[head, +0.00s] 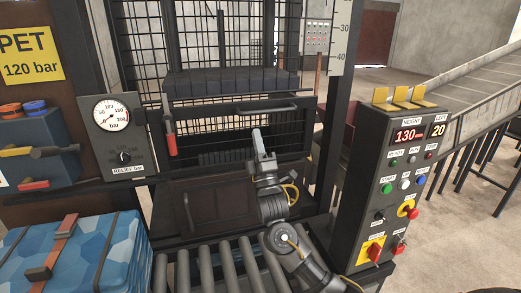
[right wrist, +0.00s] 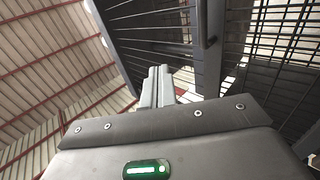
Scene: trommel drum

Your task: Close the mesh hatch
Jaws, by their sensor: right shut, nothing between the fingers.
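The mesh hatch (head: 215,123) is a dark framed wire panel in the middle of the press, with a black bar handle (head: 267,110) near its top. Whether it stands ajar or flush, I cannot tell. My right gripper (head: 258,140) is in front of the hatch, below the handle, with its grey fingers shut, empty and pointing up. The fingers also show in the right wrist view (right wrist: 158,88), with dark bars and mesh beyond them. A lever with a red grip (head: 171,139) hangs at the hatch's left side. My left gripper is out of view.
A control box (head: 370,185) with buttons stands to the right. A pressure gauge panel (head: 115,135) is on the left. Rollers (head: 205,270) run below the press. A blue patterned case (head: 115,245) sits front left. A conveyor (head: 460,85) stands at the back right.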

